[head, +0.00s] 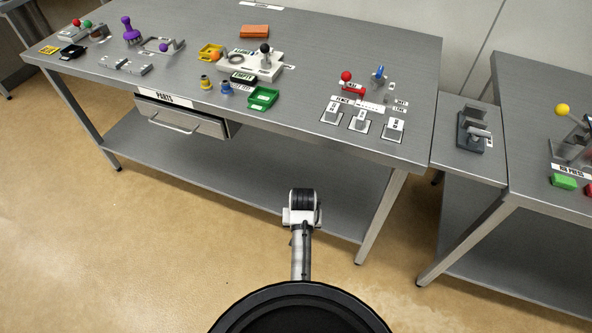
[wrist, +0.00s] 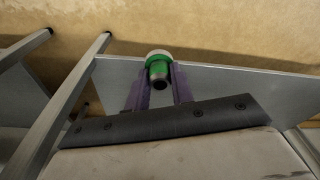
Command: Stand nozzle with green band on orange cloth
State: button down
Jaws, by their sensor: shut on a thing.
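In the wrist view my gripper (wrist: 158,73) has its purple fingers shut on the nozzle with the green band (wrist: 158,64). The nozzle is a short grey piece with a pale rim and a dark opening facing the camera. It is held clear of any surface I can make out. In the head view my arm shows in front of the bench, but the fingers and the nozzle are hidden. The orange cloth (head: 254,31) lies flat near the back edge of the long bench, with nothing on it.
In front of the cloth stand a white fixture with a black-knobbed lever (head: 262,62), a yellow tray (head: 210,52) and a green tray (head: 263,97). A yellow nozzle (head: 205,82) and a blue nozzle (head: 227,88) stand nearby. Bare bench lies right of the cloth.

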aim_at(254, 28)
jog(key=j+z, duration=0.1)
jog(key=z, duration=0.25)
jog(key=j+z, duration=0.55)
jog(key=j, duration=0.2)
jog(key=j+z, duration=0.1)
jog(key=j, duration=0.35)
jog(key=k+j+z, duration=0.1)
jog(key=j, duration=0.35)
jog(key=k+j, duration=0.1)
jog(key=j, duration=0.75)
jog(key=k+j, duration=0.15)
jog(key=j, duration=0.25)
